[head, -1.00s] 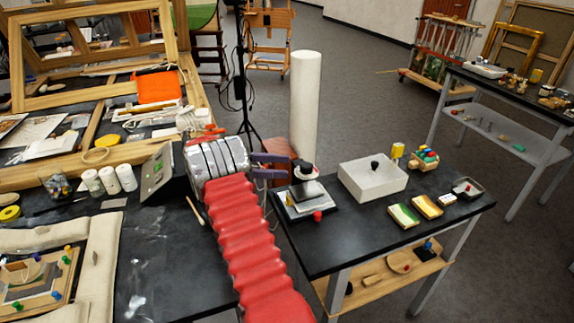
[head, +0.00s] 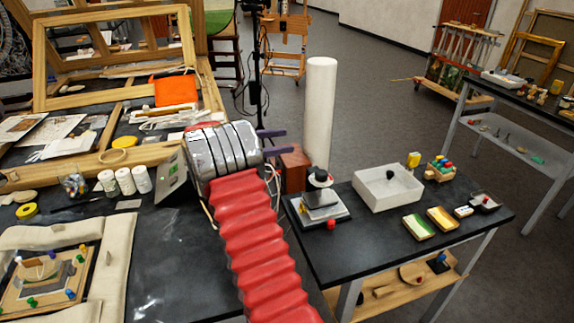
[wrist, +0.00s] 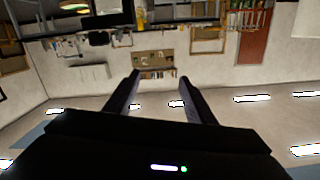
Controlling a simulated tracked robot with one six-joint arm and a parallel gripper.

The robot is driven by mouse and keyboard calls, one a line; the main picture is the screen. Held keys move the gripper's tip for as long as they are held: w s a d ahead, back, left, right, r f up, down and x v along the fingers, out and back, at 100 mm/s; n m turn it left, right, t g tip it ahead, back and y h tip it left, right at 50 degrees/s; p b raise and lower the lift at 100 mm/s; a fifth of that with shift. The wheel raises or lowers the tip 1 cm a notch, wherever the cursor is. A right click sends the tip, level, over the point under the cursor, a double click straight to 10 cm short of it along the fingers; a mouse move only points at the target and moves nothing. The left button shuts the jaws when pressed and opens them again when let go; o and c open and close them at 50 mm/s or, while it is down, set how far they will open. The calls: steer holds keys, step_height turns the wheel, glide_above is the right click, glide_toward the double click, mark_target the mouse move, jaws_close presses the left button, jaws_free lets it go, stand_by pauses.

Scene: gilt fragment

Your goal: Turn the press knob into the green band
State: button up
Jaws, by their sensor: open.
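A small press (head: 318,205) with a grey block and a pale base stands on the left end of the right-hand black table. It has a black round knob (head: 320,177) on top and a red knob (head: 331,224) at its front. I cannot make out a green band on it. My gripper (head: 281,141) is open and empty, up and to the left of the press and apart from it. In the wrist view my gripper (wrist: 161,79) has its two dark fingers spread, with only the far room between them; the press is not in that view.
A white bin (head: 388,188), green and yellow trays (head: 430,222) and small blocks share the black table (head: 375,235). A white roll (head: 319,110) stands behind it. A grey panel box (head: 172,178) and white jars (head: 124,180) are on the left bench.

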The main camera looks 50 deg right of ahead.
steer(key=w+a+r+n+t+h, duration=0.1)
steer(key=w+a+r+n+t, duration=0.3)
steer(key=w+r+t, duration=0.35)
steer(key=w+a+r+n+t, duration=0.4)
steer(key=w+a+r+t, duration=0.1)
steer(key=w+r+t, duration=0.3)
steer(key=a+r+n+t+y, duration=0.2)
steer(key=a+n+t+y, duration=0.25)
steer(key=a, duration=0.45)
steer(key=a+r+n+t+y, duration=0.3)
steer(key=a+n+t+y, duration=0.15)
steer(key=a, duration=0.55)
steer(key=s+a+f+n+g+y, duration=0.2)
steer(key=s+a+f+n+y, duration=0.15)
steer(key=s+a, duration=0.4)
steer(key=s+a+f+n+g+y, duration=0.1)
steer(key=s+a+f+n+y, duration=0.25)
steer(key=s+a, duration=0.4)
steer(key=s+a+f+n+g, duration=0.1)
steer(key=s+f+g, duration=0.2)
steer(key=s+f, duration=0.3)
steer(key=s+a+f+n+g, duration=0.1)
steer(key=s+f+g, duration=0.3)
steer(key=s, duration=1.1)
step_height(320, 180, down, 2)
steer(key=shift+a+f+n, duration=0.25)
steer(key=shift+a+n, duration=0.05)
steer(key=shift+a, duration=0.3)
